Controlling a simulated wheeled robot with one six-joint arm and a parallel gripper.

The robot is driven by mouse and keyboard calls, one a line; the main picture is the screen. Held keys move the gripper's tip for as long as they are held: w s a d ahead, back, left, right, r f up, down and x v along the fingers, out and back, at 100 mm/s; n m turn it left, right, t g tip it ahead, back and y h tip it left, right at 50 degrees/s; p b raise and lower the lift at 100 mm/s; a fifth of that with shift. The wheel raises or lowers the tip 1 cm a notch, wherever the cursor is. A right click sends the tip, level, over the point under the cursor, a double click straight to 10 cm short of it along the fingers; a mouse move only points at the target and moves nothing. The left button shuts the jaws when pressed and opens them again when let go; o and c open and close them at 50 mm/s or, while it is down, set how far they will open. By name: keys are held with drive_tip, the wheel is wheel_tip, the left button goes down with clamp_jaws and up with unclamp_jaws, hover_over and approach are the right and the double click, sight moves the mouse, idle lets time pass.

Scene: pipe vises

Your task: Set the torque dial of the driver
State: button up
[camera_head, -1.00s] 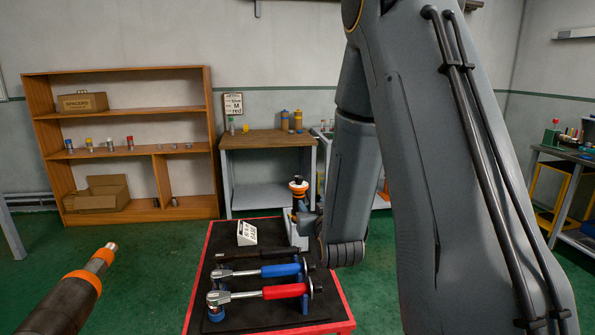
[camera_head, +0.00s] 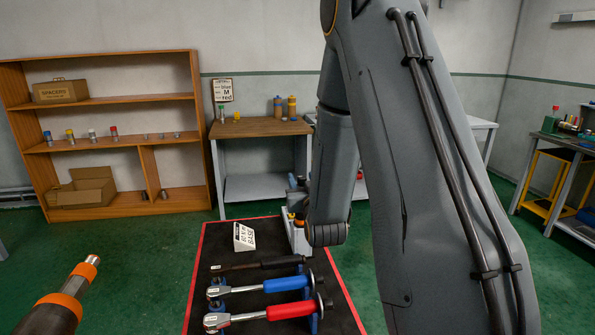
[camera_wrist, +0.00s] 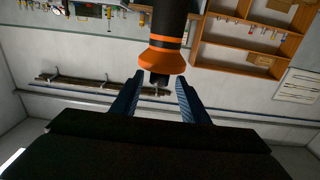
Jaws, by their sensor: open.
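In the wrist view the driver (camera_wrist: 168,35) hangs in from the top edge as a dark cylinder with orange bands, a flared orange collar (camera_wrist: 161,60) and a dark end. My gripper (camera_wrist: 155,90) is open, with one blue finger on each side of the dark end. I see no contact, and cannot tell the depth between them. In the head view my gripper (camera_head: 298,184) is small, above a pale stand (camera_head: 297,238) at the table's back. An orange part shows at the stand's top; my arm hides much of this. Dial marks are unreadable.
A red-edged black table (camera_head: 255,228) holds a white card (camera_head: 244,236) and black, blue (camera_head: 278,285) and red (camera_head: 290,310) handled wrenches. A banded dark cylinder with a metal tip (camera_head: 75,285) is close at lower left. Wooden shelf (camera_head: 110,98), bench and wall sign (camera_head: 222,90) stand behind.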

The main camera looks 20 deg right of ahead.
drive_tip(key=shift+p+x, duration=0.8)
drive_tip(key=shift+x, duration=1.85)
drive_tip(key=shift+d, duration=0.1)
clamp_jaws()
drive_tip(key=shift+m+h+b, duration=0.4)
drive_tip(key=shift+h, duration=0.2)
drive_tip(key=s+d+m+g+h+b, duration=0.1)
drive_tip(key=m+g+h, duration=0.4)
drive_tip(key=m+g, duration=0.5)
drive_tip(key=s+d+m+g+h+b, duration=0.1)
drive_tip(key=s+m+g+h+b, duration=0.3)
drive_tip(key=m+g, duration=0.6)
drive_tip(key=g+h+b, duration=0.1)
drive_tip(key=g+h, duration=0.1)
drive_tip(key=g, duration=0.3)
drive_tip(key=shift+s+d+g, duration=0.3)
drive_tip(key=shift+g, duration=0.1)
